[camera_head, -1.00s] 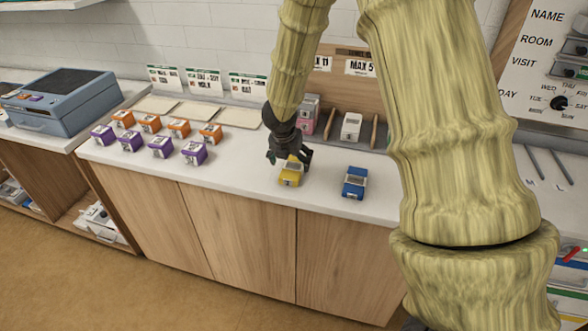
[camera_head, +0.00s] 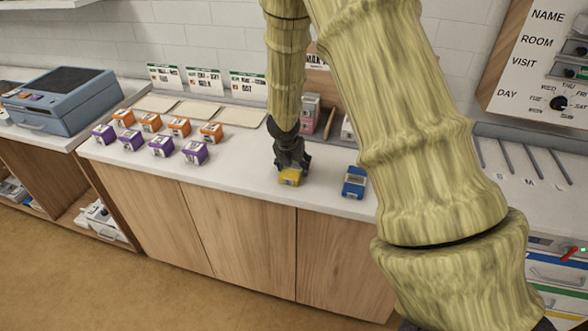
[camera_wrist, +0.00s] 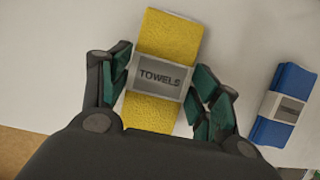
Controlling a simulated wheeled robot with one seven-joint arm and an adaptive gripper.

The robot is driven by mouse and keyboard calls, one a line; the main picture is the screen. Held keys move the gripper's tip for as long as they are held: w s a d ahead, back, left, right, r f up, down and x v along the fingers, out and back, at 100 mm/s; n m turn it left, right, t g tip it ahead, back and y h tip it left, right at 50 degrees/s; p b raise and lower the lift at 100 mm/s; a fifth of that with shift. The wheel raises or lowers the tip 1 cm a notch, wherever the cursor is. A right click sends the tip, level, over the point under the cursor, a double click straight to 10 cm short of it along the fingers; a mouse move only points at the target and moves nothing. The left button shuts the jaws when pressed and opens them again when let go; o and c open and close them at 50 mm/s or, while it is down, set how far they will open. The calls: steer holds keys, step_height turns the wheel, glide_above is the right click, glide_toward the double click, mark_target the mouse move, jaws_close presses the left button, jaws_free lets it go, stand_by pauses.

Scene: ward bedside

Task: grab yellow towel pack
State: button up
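The yellow towel pack (camera_head: 290,177) lies on the white counter (camera_head: 240,186), near its front edge. In the wrist view the yellow towel pack (camera_wrist: 166,45) has a grey band reading "TOWELS". My gripper (camera_head: 291,166) is over the pack from above. In the wrist view my gripper (camera_wrist: 163,82) is open, with one green-padded finger on each side of the band. The left finger is very close to the pack's edge, and I cannot tell if it touches.
A blue pack (camera_head: 355,182) lies to the right of the yellow one and also shows in the wrist view (camera_wrist: 285,103). Several orange and purple packs (camera_head: 161,147) stand to the left. A pink pack (camera_head: 310,113) is behind.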

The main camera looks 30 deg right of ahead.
steer(key=c, duration=0.4)
steer(key=shift+r, duration=0.15)
